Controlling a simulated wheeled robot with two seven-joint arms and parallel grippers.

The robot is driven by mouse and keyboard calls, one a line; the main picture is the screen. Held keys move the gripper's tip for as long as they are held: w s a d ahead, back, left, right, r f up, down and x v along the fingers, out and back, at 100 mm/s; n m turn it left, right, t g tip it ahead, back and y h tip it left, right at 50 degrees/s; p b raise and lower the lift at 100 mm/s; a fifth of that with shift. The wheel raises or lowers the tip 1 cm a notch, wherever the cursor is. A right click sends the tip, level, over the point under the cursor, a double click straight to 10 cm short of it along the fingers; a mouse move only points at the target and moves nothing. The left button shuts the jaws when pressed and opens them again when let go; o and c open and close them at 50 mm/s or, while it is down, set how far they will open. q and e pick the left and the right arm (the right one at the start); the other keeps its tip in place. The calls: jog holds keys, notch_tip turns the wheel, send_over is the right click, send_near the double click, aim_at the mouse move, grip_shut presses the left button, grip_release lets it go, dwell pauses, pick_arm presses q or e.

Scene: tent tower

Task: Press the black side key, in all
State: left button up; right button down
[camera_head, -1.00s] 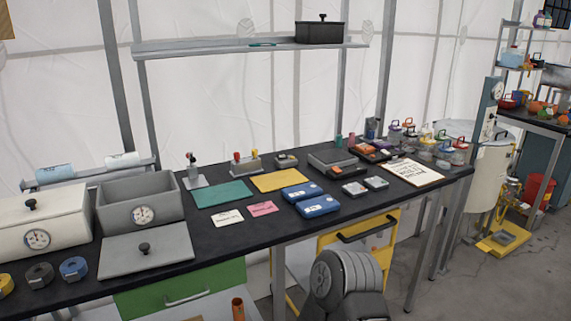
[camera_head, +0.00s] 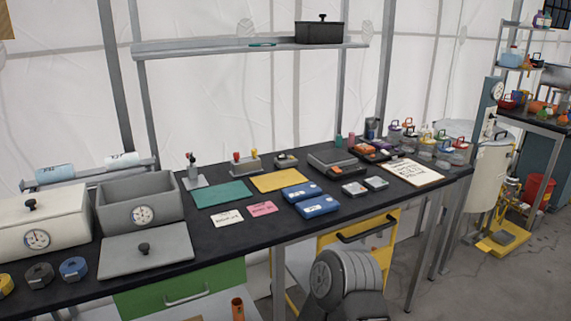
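No black side key can be clearly made out at this size. Several small devices stand on the long black table (camera_head: 265,222). A box with a red and a yellow knob (camera_head: 246,163) stands near the back, with a small dark-topped device (camera_head: 286,160) to its right. A stand with a lever (camera_head: 193,172) is to its left. A grey flat-topped unit (camera_head: 333,157) sits further right, with orange-and-black devices (camera_head: 370,151) beside it. Two blue cases (camera_head: 318,206) lie in front. Neither of my grippers is in view.
A grey bin with a gauge (camera_head: 142,213), its lid (camera_head: 146,253) and a white box (camera_head: 42,228) fill the left. A shelf (camera_head: 220,49) holds a black box (camera_head: 319,33).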

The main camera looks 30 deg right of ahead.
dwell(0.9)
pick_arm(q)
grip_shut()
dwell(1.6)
